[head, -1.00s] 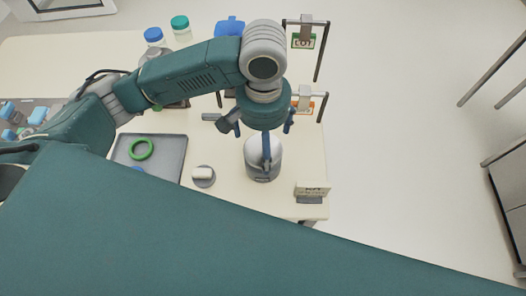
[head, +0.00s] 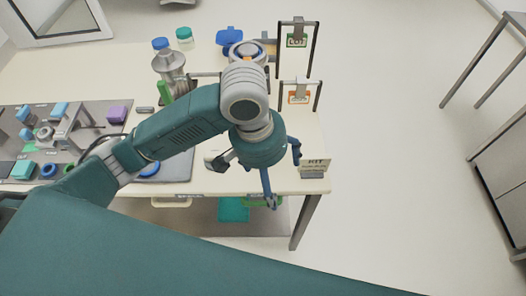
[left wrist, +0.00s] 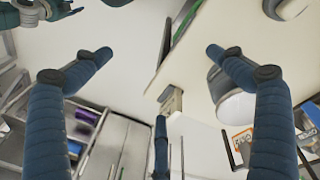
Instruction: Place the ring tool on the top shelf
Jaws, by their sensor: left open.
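My left gripper (head: 262,175) hangs over the table's front edge in the head view, its blue fingers spread and empty. In the left wrist view the open fingers (left wrist: 160,75) have nothing between them but table edge and floor beyond. A blue ring (head: 149,168) lies on the dark tray, partly behind my arm. I cannot tell whether it is the ring tool; a green ring seen earlier is hidden now. A shelf (head: 213,222) is under the table. I cannot tell which surface is the top shelf. My right gripper is not seen.
A grey cylinder (left wrist: 237,106) stands beside the right finger in the left wrist view. A KIT sign (head: 315,165) is at the table's front right corner. Sign frames (head: 297,40) line the right edge. A teal bin (head: 233,209) sits below.

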